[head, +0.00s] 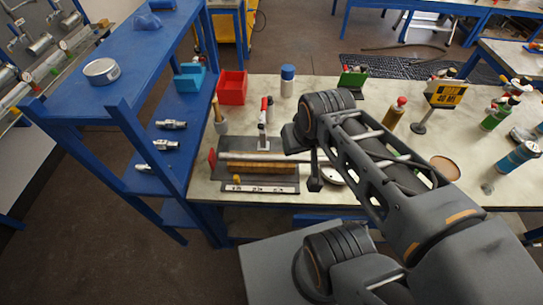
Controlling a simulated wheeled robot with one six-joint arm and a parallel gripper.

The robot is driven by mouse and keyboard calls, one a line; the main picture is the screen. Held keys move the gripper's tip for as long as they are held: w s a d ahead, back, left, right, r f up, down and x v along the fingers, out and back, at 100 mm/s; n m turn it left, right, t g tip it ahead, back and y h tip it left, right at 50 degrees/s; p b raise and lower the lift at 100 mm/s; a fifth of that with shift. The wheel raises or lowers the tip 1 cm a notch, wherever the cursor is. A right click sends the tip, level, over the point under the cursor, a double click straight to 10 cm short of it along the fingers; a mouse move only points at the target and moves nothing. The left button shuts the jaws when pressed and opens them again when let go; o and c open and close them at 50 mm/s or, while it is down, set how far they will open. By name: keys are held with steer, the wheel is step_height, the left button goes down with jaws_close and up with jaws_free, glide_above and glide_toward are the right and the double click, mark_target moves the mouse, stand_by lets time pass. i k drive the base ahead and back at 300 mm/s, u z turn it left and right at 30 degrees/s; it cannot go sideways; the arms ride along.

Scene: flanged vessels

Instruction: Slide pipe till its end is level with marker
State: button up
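A pale pipe (280,157) lies roughly level across a dark fixture (232,146) on the bench. A red piece (212,158) stands at the fixture's left end. A toggle clamp (264,128) with a red handle stands over the pipe. A small yellow piece, possibly the marker (237,178), sits at a labelled strip (262,188) along the fixture's front. My gripper (315,183) hangs at the fixture's right end, near the pipe. Its fingers are too small and dark to read, and contact is unclear.
A red bin (232,87), a blue-capped bottle (288,80) and a brush (218,115) stand behind the fixture. A blue shelf (150,60) borders the bench on the left. Bottles and a yellow sign (446,94) stand right of my arm.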

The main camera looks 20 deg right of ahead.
mark_target(239, 157)
steer(key=k, duration=1)
steer(key=u, duration=0.85)
steer(key=i, duration=1.2)
steer(key=z, duration=0.55)
